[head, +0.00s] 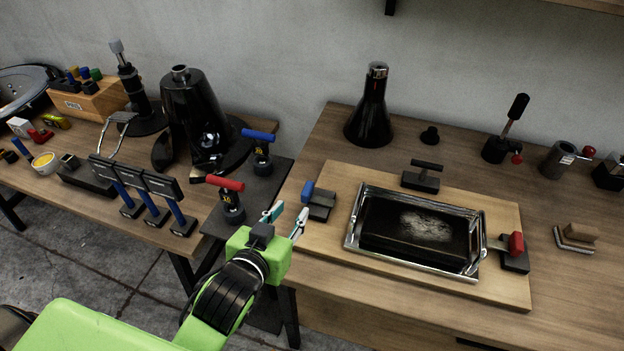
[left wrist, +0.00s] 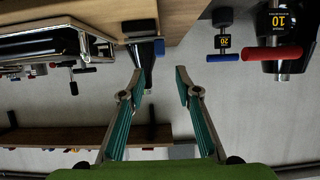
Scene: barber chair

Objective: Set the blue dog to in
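The blue dog (head: 318,203) is a dark block with a blue end, at the left edge of the wooden board (head: 335,240). A narrow gap seems to lie between its block and the metal tray (head: 350,236). In the left wrist view, which looks upside down, its blue end (left wrist: 159,47) shows beyond my fingertips. My left gripper (head: 287,216) is open and empty, in front of the blue dog and apart from it. Its teal-padded fingers (left wrist: 160,80) are spread in the left wrist view. My right gripper is in neither view.
A red dog (head: 515,245) sits right of the tray and a black-handled dog (head: 422,177) behind it. Red-handled (head: 226,184) and blue-handled (head: 258,136) weights stand on the dark stand at left. A black flask (head: 370,115) stands behind the board.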

